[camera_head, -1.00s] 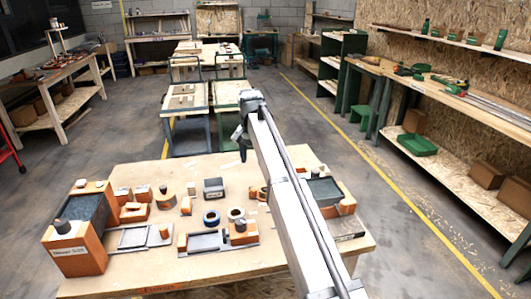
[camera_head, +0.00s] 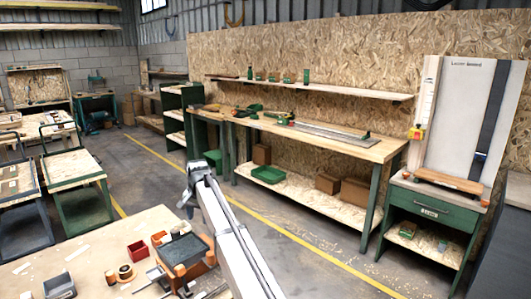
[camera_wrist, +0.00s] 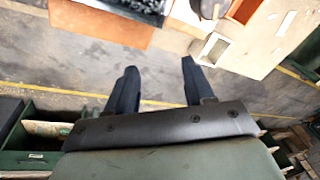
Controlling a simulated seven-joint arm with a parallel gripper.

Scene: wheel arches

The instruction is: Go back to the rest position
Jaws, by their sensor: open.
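My gripper (camera_head: 188,203) hangs at the end of my arm, above the far right part of the wooden table in the head view. In the wrist view its two dark fingers (camera_wrist: 158,85) stand well apart with nothing between them. The gripper appears clear of the things on the table.
The table (camera_head: 110,240) holds an orange box with a dark top (camera_head: 184,252), a red bin (camera_head: 138,250) and a grey block (camera_head: 60,286). A green workbench (camera_head: 310,135) stands along the wall to the right. Open floor (camera_head: 300,245) lies between them.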

